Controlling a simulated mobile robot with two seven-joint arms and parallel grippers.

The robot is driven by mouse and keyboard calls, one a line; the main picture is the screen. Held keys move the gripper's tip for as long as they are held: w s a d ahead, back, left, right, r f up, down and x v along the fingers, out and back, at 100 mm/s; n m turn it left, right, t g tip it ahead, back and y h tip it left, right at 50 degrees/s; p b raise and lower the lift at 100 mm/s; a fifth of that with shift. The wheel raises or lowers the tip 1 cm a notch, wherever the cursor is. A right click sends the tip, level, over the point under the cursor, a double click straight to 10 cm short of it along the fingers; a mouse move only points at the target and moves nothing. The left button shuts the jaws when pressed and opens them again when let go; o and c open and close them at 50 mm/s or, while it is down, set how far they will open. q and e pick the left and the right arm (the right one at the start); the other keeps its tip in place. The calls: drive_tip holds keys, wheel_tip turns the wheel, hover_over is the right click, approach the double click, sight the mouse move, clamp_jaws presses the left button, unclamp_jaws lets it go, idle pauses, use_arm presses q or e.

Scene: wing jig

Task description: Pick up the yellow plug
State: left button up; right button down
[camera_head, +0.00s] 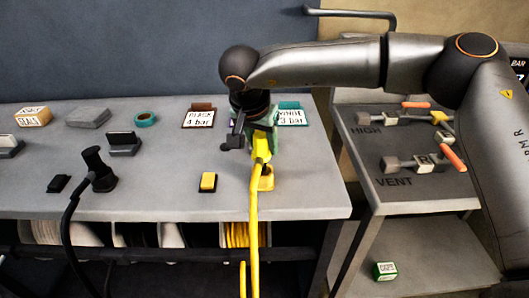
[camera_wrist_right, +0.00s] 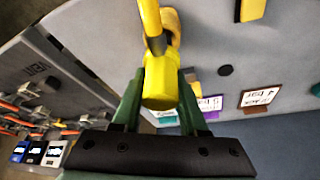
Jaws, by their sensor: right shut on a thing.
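The yellow plug (camera_head: 261,146) is upright above the grey bench, with its yellow hose (camera_head: 253,215) hanging down over the front edge. My right gripper (camera_head: 262,135) comes down from above and is shut on the plug. In the right wrist view the plug (camera_wrist_right: 160,84) sits between the two green fingers (camera_wrist_right: 160,98). A yellow holder (camera_head: 267,179) stands on the bench just below the plug. I cannot tell whether plug and holder touch. My left gripper is not in view.
A black plug (camera_head: 98,170) with a black hose stands at the left. A small yellow block (camera_head: 208,182) lies left of the hose. Signs (camera_head: 198,117) stand at the back. A side cart (camera_head: 410,195) with valves is at the right. The bench between the plugs is mostly clear.

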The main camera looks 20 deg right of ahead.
sight(257, 150)
drive_tip(key=s+a+r, duration=0.2)
drive_tip(key=r, duration=0.1)
drive_tip(key=s+a+r, duration=0.1)
drive_tip(key=r, duration=0.1)
drive_tip(key=shift+s+a+r, duration=0.2)
drive_tip(key=shift+s+r, duration=0.05)
drive_tip(key=shift+s, duration=0.1)
drive_tip(key=s+a+r+p, duration=0.2)
drive_tip(key=s+a+r, duration=0.3)
drive_tip(key=s+r, duration=0.1)
drive_tip(key=shift+s+a+r, duration=0.15)
drive_tip(key=shift+a+r, duration=0.05)
drive_tip(key=shift+r, duration=0.05)
